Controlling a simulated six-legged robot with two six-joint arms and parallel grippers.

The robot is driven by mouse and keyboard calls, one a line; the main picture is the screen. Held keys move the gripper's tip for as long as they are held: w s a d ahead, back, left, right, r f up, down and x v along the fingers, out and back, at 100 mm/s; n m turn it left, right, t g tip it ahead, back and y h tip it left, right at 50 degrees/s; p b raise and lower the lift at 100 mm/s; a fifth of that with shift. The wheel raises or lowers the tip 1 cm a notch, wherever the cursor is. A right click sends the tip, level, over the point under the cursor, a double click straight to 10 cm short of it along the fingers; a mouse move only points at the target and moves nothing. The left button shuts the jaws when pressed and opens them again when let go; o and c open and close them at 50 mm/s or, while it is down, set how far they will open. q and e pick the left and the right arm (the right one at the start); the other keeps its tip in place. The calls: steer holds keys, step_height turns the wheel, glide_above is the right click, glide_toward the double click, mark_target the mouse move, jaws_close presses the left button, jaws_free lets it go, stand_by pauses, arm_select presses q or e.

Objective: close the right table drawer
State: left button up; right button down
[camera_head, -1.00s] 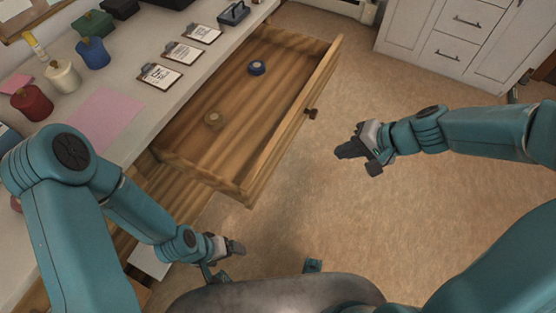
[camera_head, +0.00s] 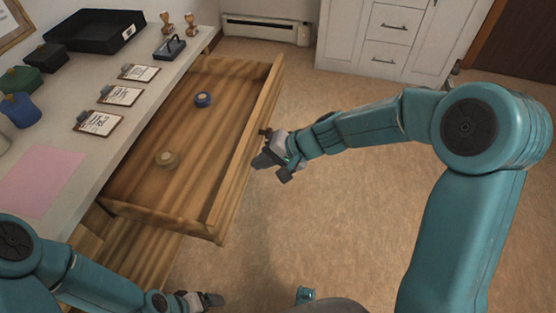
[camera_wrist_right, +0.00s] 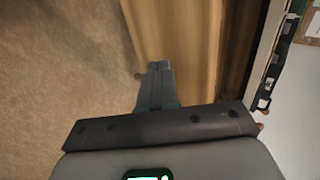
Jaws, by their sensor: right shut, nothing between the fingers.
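The right table drawer (camera_head: 215,220) is wooden and stands pulled far out from the table in the head view. A blue tape roll (camera_head: 203,99) and a tan roll (camera_head: 166,159) lie inside it. My right gripper (camera_head: 262,160) is shut and empty, right by the outer face of the drawer front. Its shut fingers (camera_wrist_right: 155,75) also show in the right wrist view, over the wooden front; I cannot tell whether they touch it. The drawer knob is mostly hidden by the gripper. My left gripper (camera_head: 212,299) is low at the bottom edge, and its jaw state is unclear.
The tabletop (camera_head: 70,150) holds clipboards (camera_head: 120,95), a pink sheet (camera_head: 42,181), a black tray (camera_head: 97,31), stamps and pots. A white cabinet (camera_head: 375,35) stands at the back. The floor right of the drawer is free.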

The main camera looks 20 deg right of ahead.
steer(key=shift+w+a, duration=0.3)
steer(key=shift+a, duration=0.2)
